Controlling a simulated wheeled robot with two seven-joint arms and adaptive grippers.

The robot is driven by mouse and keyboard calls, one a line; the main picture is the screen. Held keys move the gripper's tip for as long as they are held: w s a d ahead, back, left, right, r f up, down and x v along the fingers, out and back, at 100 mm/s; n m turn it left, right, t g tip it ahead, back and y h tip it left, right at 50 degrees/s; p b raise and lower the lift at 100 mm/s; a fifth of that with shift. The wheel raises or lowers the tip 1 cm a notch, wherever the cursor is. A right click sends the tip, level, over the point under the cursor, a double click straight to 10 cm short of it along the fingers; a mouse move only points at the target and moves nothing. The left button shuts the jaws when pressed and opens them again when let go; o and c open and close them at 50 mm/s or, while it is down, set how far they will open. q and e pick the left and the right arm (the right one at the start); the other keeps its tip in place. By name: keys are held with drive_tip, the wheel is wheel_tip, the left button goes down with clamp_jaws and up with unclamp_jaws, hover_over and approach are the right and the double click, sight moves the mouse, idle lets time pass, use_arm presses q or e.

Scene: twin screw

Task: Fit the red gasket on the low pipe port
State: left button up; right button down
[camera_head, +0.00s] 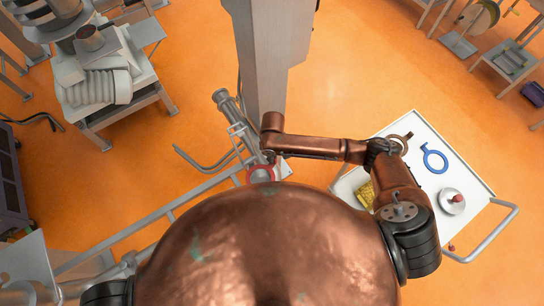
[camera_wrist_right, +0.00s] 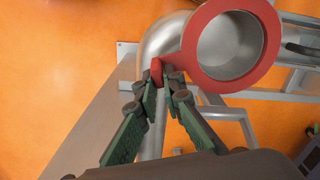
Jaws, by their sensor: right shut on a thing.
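The red gasket (camera_wrist_right: 189,52) is a flat ring with a short tab. My right gripper (camera_wrist_right: 162,82) is shut on the tab in the right wrist view. The ring lines up with the round grey mouth of the low pipe port (camera_wrist_right: 230,45), whose rim shows through the hole. I cannot tell whether the ring touches the port or hovers in front of it. In the head view the gasket (camera_head: 261,168) shows as a red ring near the foot of the grey column, just below my right gripper (camera_head: 268,156). My left gripper is out of view.
A white trolley (camera_head: 471,182) at right holds a blue ring (camera_head: 434,159), a dark ring (camera_head: 401,143), a yellow item (camera_head: 366,194) and a metal piece with a red knob (camera_head: 453,200). A grey column (camera_head: 267,60) stands behind the port, with pipes and rails around it. Orange floor is open between.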

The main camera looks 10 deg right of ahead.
drive_tip(key=c, duration=2)
unclamp_jaws()
wheel_tip(320, 180, up, 12)
